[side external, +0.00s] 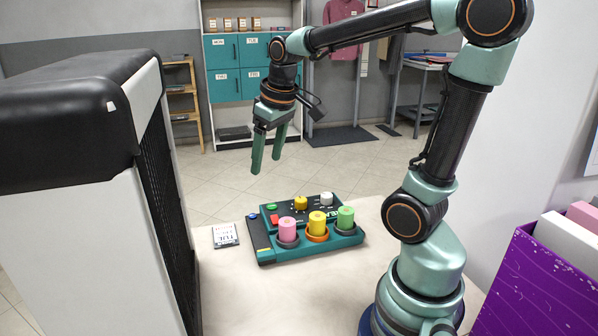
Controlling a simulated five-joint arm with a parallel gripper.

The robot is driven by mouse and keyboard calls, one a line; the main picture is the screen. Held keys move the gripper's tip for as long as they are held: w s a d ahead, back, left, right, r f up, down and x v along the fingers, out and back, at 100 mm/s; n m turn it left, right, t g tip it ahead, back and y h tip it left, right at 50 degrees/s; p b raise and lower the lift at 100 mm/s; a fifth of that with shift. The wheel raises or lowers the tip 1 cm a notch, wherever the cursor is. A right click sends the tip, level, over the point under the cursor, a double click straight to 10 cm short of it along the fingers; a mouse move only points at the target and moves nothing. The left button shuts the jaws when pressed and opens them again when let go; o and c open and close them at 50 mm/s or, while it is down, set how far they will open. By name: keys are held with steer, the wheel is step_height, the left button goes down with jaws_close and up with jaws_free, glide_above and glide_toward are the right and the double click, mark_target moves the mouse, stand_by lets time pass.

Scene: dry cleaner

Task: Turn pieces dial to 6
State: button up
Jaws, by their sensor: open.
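A dark and teal control panel (262,243) lies on the pale counter. A yellow knob (300,203) and a white knob (326,199) stand on its back part. I cannot tell which one is the pieces dial, and any numbers or pointer are too small to read. My gripper (266,162) hangs above and behind the panel, fingers pointing down. It is open and empty, apart from the knobs.
Pink (287,229), yellow (317,224) and green (345,218) cylinders stand in holders along the panel's front. A large white and black machine (75,215) blocks the left. A purple box (535,280) stands at right.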

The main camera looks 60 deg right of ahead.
steer(key=w+d+f+g, duration=0.2)
steer(key=d+f, duration=0.1)
steer(key=d, duration=0.6)
steer(key=m+g+y, duration=0.1)
glide_toward(301, 199)
step_height(301, 199, down, 9)
steer(key=shift+a+r, duration=0.1)
jaws_close()
